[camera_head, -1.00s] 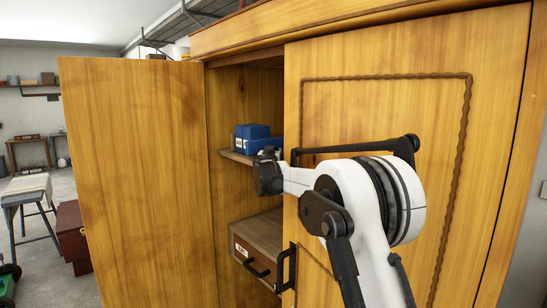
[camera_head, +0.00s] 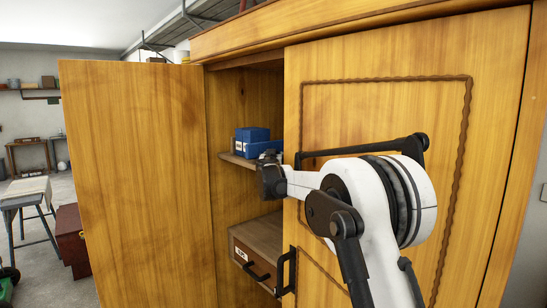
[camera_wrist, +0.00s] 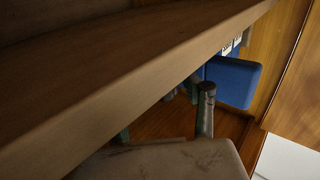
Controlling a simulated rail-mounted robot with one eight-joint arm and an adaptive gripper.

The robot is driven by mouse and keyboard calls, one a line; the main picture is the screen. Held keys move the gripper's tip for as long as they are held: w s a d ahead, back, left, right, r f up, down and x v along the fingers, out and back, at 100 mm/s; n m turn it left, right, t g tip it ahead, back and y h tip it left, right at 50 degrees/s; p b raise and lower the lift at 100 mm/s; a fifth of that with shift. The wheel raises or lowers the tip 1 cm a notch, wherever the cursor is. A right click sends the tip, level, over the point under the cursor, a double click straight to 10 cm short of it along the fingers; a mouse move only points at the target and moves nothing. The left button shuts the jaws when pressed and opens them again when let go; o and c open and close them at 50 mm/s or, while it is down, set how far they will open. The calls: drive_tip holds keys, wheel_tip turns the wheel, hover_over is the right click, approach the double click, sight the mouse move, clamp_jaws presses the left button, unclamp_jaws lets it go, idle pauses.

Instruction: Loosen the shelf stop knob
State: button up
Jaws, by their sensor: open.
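My gripper (camera_head: 269,180) is at the opening of the wooden cabinet, just below and in front of the small shelf (camera_head: 238,160). Its fingers are mostly hidden in the head view. In the wrist view, grey worn metal parts of my gripper (camera_wrist: 165,128) show with space between them, and I see nothing held. A long wooden edge (camera_wrist: 120,80) runs diagonally close by. A blue box (camera_wrist: 232,82) is beyond it. I cannot clearly make out the shelf stop knob in either view.
Blue boxes (camera_head: 254,141) sit on the small shelf. A wooden drawer unit (camera_head: 258,250) with a black handle stands below. The left cabinet door (camera_head: 135,180) is open; the right door (camera_head: 400,110) is beside my arm, with a dark handle (camera_head: 286,272) at its edge.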

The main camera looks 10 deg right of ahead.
drive_tip(key=v, duration=1.1)
drive_tip(key=shift+s, duration=0.2)
drive_tip(key=shift+a, duration=0.1)
drive_tip(key=shift+c, duration=0.2)
drive_tip(key=a+m+g+h+b, duration=0.2)
drive_tip(key=a+m+g+h, duration=0.15)
drive_tip(key=a+h, duration=0.2)
drive_tip(key=shift+m+t+h, duration=0.25)
drive_tip(key=shift+m+h, duration=0.1)
drive_tip(key=shift+m, duration=0.1)
drive_tip(key=p+x, duration=0.2)
drive_tip(key=x, duration=1.2)
drive_tip(key=shift+w+d, duration=0.15)
drive_tip(key=shift+w, duration=0.1)
drive_tip(key=c, duration=1)
